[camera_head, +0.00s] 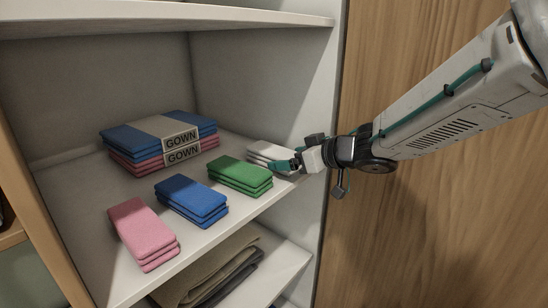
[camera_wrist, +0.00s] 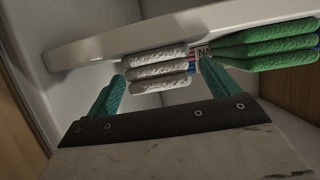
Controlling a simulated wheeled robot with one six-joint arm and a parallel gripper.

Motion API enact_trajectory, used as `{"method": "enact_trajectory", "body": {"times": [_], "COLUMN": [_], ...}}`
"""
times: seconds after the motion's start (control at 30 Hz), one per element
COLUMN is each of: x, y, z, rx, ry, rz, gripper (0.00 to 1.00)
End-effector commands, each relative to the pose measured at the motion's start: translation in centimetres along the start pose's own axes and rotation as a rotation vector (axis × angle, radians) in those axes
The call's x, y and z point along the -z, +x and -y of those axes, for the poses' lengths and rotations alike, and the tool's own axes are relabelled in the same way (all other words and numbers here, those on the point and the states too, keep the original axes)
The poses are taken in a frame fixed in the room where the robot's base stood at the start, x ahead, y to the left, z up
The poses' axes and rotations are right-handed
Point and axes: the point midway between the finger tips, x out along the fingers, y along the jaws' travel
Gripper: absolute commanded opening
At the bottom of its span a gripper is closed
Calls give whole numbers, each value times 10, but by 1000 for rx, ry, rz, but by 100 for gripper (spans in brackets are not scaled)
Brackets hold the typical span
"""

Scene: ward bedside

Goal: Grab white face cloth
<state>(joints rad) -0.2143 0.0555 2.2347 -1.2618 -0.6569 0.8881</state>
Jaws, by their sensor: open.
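The white face cloth (camera_head: 269,152) is a folded stack on the right end of the shelf in the head view, partly hidden by my gripper (camera_head: 291,164). In the wrist view the white cloth (camera_wrist: 158,71) shows as several rounded folds just past the fingertips. My gripper (camera_wrist: 162,80) is open and empty. Its two teal fingers stand apart, one toward each side of the cloth. I cannot tell whether the fingertips touch it.
A green cloth (camera_head: 240,175) lies close beside the white one, near one finger. Blue (camera_head: 191,200) and pink (camera_head: 144,233) cloths follow to the left. Packed gowns (camera_head: 160,141) lie behind. The cabinet's right wall (camera_head: 310,95) is close to the white cloth.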

Motion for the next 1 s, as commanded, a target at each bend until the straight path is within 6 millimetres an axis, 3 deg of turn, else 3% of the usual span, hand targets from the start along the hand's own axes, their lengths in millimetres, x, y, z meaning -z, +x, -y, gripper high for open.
{"method": "enact_trajectory", "body": {"times": [0.1, 0.33, 0.37, 0.5, 0.53, 1.0], "x": [0, 0, 0, 0, 0, 9], "y": [10, 12, 12, 12, 12, 8], "z": [1, 2, 2, 2, 2, 2], "rx": [1, 1, 1, 1, 1, 2], "ry": [0, -2, -2, -1, -1, -4], "rz": [1, 0, 0, 1, 1, -1], "gripper": [87, 87, 82, 43, 39, 39]}}
